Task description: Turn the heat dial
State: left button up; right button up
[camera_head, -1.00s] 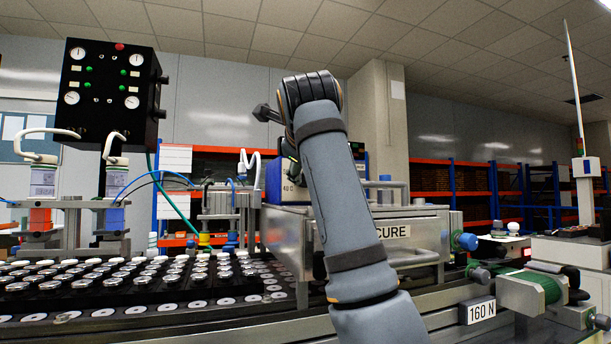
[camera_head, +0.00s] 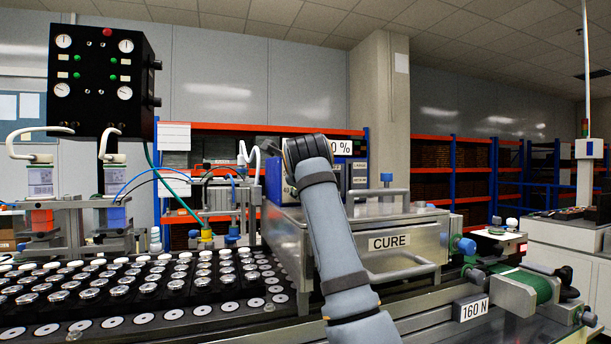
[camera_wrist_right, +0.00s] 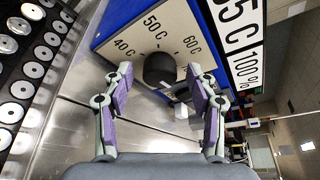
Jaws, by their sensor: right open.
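The heat dial (camera_wrist_right: 160,68) is a dark round knob on a pale panel (camera_wrist_right: 122,22) marked 40 C, 50 C and 60 C, with a blue edge. No pointer mark on it can be made out. My right gripper (camera_wrist_right: 160,74) is open in the right wrist view, its purple-padded fingers on either side of the dial's near side. I cannot tell whether they touch it. In the head view my right arm's dark wrist hides the dial and the gripper, and part of the dial's blue-edged box (camera_head: 360,172) shows behind. My left gripper is not in view.
A steel box labelled CURE (camera_head: 389,242) with a bar handle stands right of my arm. Trays of round parts (camera_head: 120,285) fill the left. A black gauge panel (camera_head: 100,80) stands at the back left. A display (camera_wrist_right: 240,40) reads 100% beside the dial panel.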

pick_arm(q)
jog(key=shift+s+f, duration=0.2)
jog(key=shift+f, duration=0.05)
pick_arm(e)
jog(key=shift+w, duration=0.15)
jog(key=c, duration=1.2)
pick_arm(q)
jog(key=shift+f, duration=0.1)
pick_arm(e)
jog(key=shift+o, duration=0.2)
jog(key=shift+f, duration=0.1)
